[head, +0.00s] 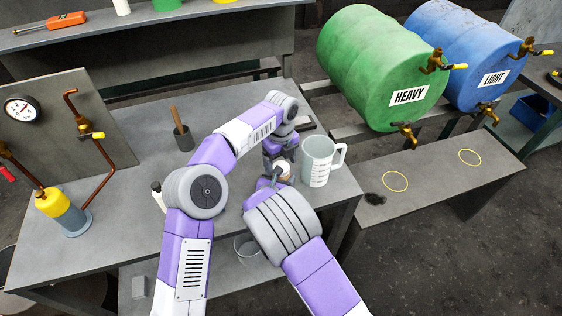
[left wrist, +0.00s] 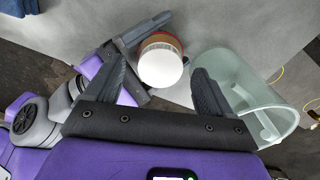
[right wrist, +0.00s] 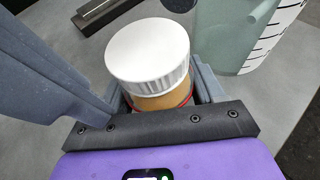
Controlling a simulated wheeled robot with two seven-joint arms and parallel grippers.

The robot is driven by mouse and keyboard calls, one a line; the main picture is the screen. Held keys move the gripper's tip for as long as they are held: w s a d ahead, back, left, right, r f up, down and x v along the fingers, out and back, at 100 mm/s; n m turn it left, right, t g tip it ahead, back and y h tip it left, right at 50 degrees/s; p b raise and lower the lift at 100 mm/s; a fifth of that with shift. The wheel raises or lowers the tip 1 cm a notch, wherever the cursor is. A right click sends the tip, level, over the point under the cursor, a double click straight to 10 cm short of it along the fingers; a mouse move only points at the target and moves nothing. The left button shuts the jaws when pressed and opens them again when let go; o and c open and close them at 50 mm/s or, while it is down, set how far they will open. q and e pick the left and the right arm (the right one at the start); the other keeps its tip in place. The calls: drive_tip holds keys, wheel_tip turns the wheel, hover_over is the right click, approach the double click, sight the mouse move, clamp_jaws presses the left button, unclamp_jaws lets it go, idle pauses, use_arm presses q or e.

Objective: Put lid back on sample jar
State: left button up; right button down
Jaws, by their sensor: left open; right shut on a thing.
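The sample jar (right wrist: 165,101) has an amber-brown body and a red ring low down. It sits between the fingers of my right gripper (right wrist: 160,105), which is shut on it. The white ribbed lid (right wrist: 147,52) rests on top of the jar; I cannot tell whether it is fully seated. The lid also shows in the left wrist view (left wrist: 160,67) and small in the head view (head: 283,168). My left gripper (left wrist: 163,72) is open, its fingers apart on either side of the lid in its picture, without visible contact. The arms hide much of the jar in the head view.
A clear measuring jug (head: 319,160) stands close to the right of the jar, near the bench edge. A cup with a wooden handle (head: 183,137) stands to the left. The green drum (head: 380,65) and blue drum (head: 465,55) are at the right.

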use_arm(q)
wheel_tip(320, 180, up, 7)
drive_tip(key=shift+r, duration=0.1)
idle(0.4)
use_arm(e)
drive_tip(key=shift+c, duration=0.3)
unclamp_jaws()
drive_tip(key=p+v, duration=0.1)
drive_tip(key=v, duration=0.6)
drive_tip(key=shift+s+a+r, duration=0.1)
drive_tip(key=shift+s, duration=0.15)
use_arm(q)
drive_tip(key=shift+r, duration=0.4)
